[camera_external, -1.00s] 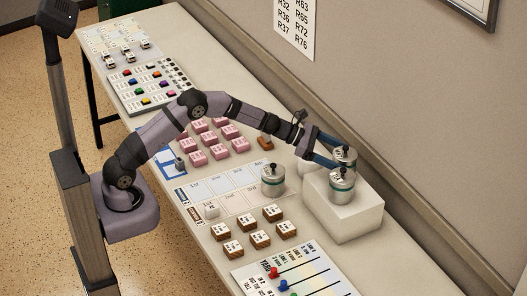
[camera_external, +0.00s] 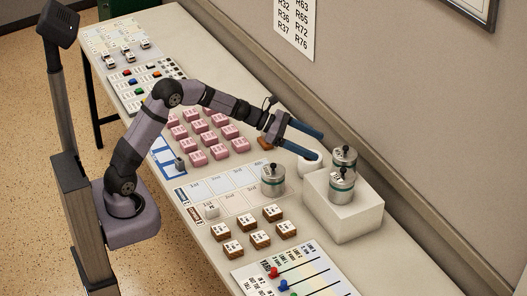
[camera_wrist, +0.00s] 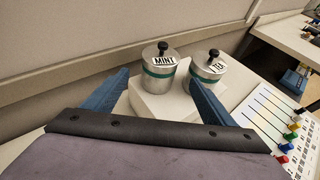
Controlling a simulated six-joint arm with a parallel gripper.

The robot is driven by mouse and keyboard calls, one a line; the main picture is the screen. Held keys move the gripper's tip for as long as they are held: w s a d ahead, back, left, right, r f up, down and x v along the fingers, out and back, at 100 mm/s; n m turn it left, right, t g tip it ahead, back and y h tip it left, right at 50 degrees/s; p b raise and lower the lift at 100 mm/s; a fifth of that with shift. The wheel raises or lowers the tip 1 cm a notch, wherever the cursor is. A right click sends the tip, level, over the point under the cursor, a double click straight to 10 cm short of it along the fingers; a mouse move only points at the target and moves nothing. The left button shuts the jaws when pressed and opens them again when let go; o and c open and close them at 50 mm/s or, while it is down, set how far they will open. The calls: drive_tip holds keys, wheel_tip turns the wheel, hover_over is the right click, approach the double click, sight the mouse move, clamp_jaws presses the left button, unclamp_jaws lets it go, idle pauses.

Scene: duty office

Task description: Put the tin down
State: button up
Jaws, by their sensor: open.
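Two silver tins with green bands and black knobs stand upright on a white block (camera_external: 345,222). In the wrist view the left one is the MINT tin (camera_wrist: 159,72) and the right one is the TEA tin (camera_wrist: 208,73). In the external view one tin (camera_external: 344,158) stands at the back of the block and one (camera_external: 341,187) at the front. A third similar tin (camera_external: 273,180) stands on the table at the edge of the printed card. My gripper (camera_external: 305,144) is open and empty, left of the block and apart from the tins.
Pink blocks (camera_external: 208,136) and brown-sided blocks (camera_external: 261,239) stand on the table. A slider board (camera_external: 290,275) lies at the front. The wall runs along the table's far edge.

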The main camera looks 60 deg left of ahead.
drive_tip(key=shift+s, duration=0.1)
drive_tip(key=s+d+f+m+g+y, duration=0.1)
drive_tip(key=s+d+f+m+g, duration=0.1)
drive_tip(key=s+m, duration=0.35)
drive_tip(key=s+d+f+m+g, duration=0.1)
drive_tip(key=s+f+m+g, duration=0.2)
drive_tip(key=s, duration=0.5)
drive_tip(key=s+a+f+m+g+y, duration=0.1)
drive_tip(key=s+a+f+m+y, duration=0.1)
drive_tip(key=s+m, duration=0.4)
drive_tip(key=s+a+f+m+g+y, duration=0.2)
drive_tip(key=s+a+m, duration=0.3)
drive_tip(key=s, duration=0.6)
drive_tip(key=s+a+f+m+g+y, duration=0.2)
drive_tip(key=s+a+f+m+y, duration=0.1)
drive_tip(key=s+m, duration=0.5)
drive_tip(key=shift+s+a+y, duration=0.4)
drive_tip(key=shift+s, duration=0.2)
drive_tip(key=shift+f, duration=0.1)
wheel_tip(320, 180, up, 3)
drive_tip(key=shift+f+p, duration=0.2)
drive_tip(key=shift+p, duration=1.05)
